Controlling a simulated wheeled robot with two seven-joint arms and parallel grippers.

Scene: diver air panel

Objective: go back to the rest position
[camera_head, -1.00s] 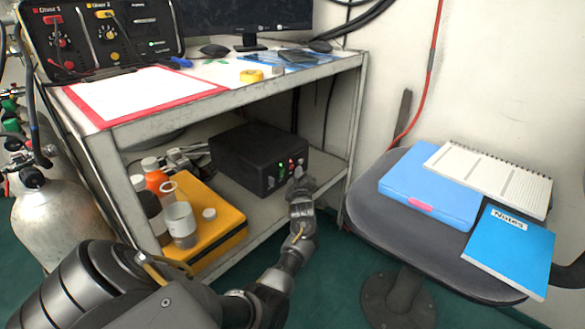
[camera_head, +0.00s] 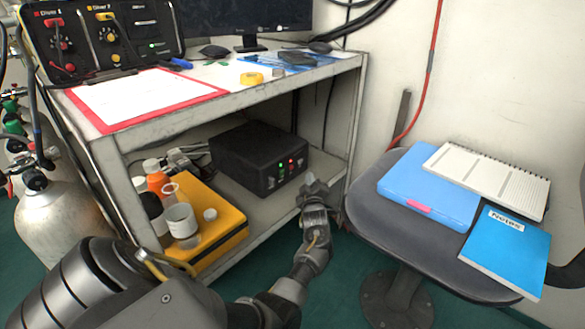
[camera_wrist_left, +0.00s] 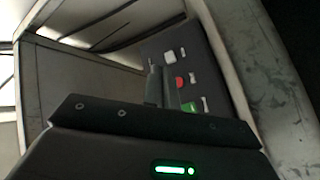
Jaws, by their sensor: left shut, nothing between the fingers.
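My left gripper (camera_head: 312,186) is at the front edge of the lower shelf, between the desk and the chair. It is shut and empty. The black box (camera_head: 258,158) with a red and a green control on its front stands on the lower shelf behind and left of the gripper, with a gap between them. In the left wrist view, the shut fingers (camera_wrist_left: 155,85) point towards the box's front panel (camera_wrist_left: 180,60), where a white, a red and a green button show. My right gripper is not in view.
The desk (camera_head: 230,98) carries the diver panel (camera_head: 100,38) and a red-edged sheet (camera_head: 145,97). A yellow case (camera_head: 215,235) with bottles and cups is on the lower shelf. The chair (camera_head: 360,190) holds a blue folder and notebooks. Gas cylinders (camera_head: 60,225) stand left.

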